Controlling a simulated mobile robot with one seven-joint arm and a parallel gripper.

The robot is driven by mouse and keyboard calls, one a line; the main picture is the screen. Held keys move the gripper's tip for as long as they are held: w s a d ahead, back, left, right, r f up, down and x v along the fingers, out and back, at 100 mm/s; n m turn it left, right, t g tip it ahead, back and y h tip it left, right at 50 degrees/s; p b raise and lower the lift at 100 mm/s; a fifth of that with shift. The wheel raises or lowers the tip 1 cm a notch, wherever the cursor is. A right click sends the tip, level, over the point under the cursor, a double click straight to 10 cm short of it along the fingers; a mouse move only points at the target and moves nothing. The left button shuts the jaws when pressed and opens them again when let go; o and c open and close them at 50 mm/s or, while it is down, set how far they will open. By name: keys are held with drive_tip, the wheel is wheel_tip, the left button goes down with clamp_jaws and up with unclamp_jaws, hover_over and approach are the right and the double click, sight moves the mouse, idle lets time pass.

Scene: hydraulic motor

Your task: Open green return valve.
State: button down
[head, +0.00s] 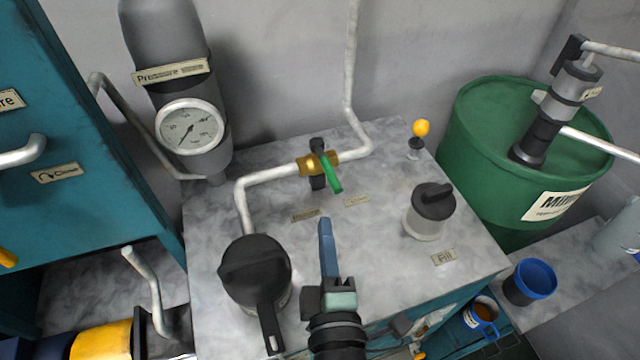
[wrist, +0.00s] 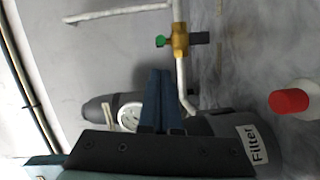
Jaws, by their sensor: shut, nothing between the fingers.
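The green return valve has a green lever handle (head: 331,173) on a brass body (head: 305,165), set in a white pipe above the grey marbled tank top. In the head view the handle slants down to the right, across the pipe line. In the wrist view the brass body (wrist: 179,40) and the green handle end (wrist: 161,41) show beyond the fingertips. My gripper (head: 326,222) has long blue fingers pressed together with nothing between them. It is below the valve in the head view, apart from the handle. Its fingers also show in the wrist view (wrist: 158,72).
A black-capped filter (head: 255,270) stands left of my gripper. A fill cap (head: 432,205) and a yellow-knobbed lever (head: 421,128) stand to the right. The pressure gauge (head: 190,128) is at left. A green drum (head: 490,165) stands at right. Tank top between gripper and valve is clear.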

drive_tip(key=p, duration=0.2)
approach(327, 167)
drive_tip(key=w+a, duration=0.2)
drive_tip(key=w, duration=0.3)
drive_tip(key=shift+w+f, duration=0.25)
drive_tip(key=shift+f, duration=0.15)
drive_tip(key=shift+d+f+y+b, duration=0.15)
drive_tip(key=shift+y+b, duration=0.15)
drive_tip(key=shift+b, duration=0.15)
